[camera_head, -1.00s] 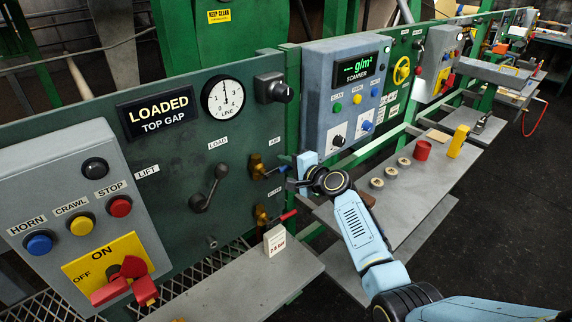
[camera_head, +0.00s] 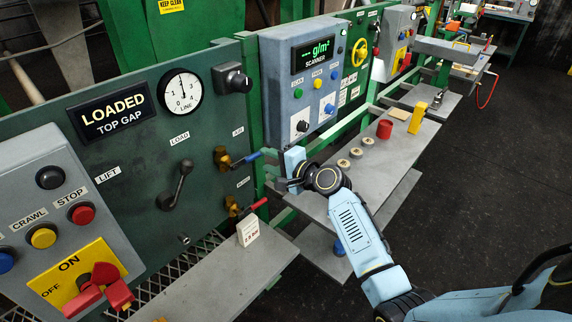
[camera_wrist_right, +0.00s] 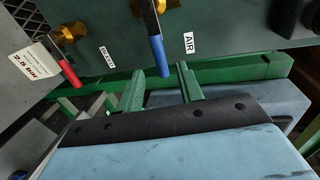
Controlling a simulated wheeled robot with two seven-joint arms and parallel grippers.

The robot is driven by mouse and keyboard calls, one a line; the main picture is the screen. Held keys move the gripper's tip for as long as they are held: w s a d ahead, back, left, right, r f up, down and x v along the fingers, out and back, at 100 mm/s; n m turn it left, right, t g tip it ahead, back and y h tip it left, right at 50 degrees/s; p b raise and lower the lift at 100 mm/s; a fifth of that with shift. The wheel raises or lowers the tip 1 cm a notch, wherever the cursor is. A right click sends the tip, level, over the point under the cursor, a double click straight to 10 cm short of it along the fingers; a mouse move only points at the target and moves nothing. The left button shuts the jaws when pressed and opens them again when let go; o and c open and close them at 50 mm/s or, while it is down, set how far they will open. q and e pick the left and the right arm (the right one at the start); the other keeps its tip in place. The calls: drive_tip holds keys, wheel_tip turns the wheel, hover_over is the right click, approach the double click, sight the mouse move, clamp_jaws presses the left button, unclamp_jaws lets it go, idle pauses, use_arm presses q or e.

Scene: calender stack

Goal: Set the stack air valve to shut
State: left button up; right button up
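The stack air valve (camera_head: 222,158) is a brass body with a blue lever, under the AIR label on the green panel. The lever (camera_head: 246,158) sticks out to the right, tilted slightly up in the head view. In the right wrist view the blue lever (camera_wrist_right: 156,55) hangs down beside the AIR label. My right gripper (camera_head: 284,186) is just right of and below the lever tip in the head view, apart from it. In the wrist view its two fingers look spread, with the lever's end appearing between them; depth is unclear. My left gripper is out of view.
A second brass valve with a red lever (camera_head: 256,204) sits below, above a white tag (camera_head: 248,231) on a grey shelf (camera_head: 205,285). The scanner box (camera_head: 298,90) is to the right. A grey table (camera_head: 385,165) holds rings, a red cup (camera_head: 384,129) and a yellow block (camera_head: 417,118).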

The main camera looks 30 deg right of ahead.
drive_tip(key=v, duration=0.6)
idle(0.3)
drive_tip(key=s+a+f+n+g+h+b, duration=0.1)
drive_tip(key=s+f+n+g, duration=0.3)
drive_tip(key=f, duration=0.9)
drive_tip(key=s+f+g+h+b, duration=0.1)
drive_tip(key=s+f+h+b, duration=0.1)
drive_tip(key=s+f, duration=0.8)
drive_tip(key=s+a+f+n+g+h+b, duration=0.1)
drive_tip(key=s+f+n+g, duration=0.15)
drive_tip(key=f, duration=1.35)
drive_tip(key=s+f+n+g+b, duration=0.1)
drive_tip(key=s+f+n+g, duration=0.1)
drive_tip(key=s+f, duration=0.4)
drive_tip(key=s+a+f+n+g+h+b, duration=0.1)
drive_tip(key=s+f+n, duration=0.4)
drive_tip(key=s, duration=1.2)
drive_tip(key=s+a+f+n+g+b, duration=0.1)
drive_tip(key=s+f+n+g, duration=0.2)
drive_tip(key=s+f, duration=0.5)
drive_tip(key=s, duration=0.3)
drive_tip(key=shift+s+f+b, duration=0.2)
drive_tip(key=shift+f+b, duration=0.05)
drive_tip(key=shift+b, duration=0.15)
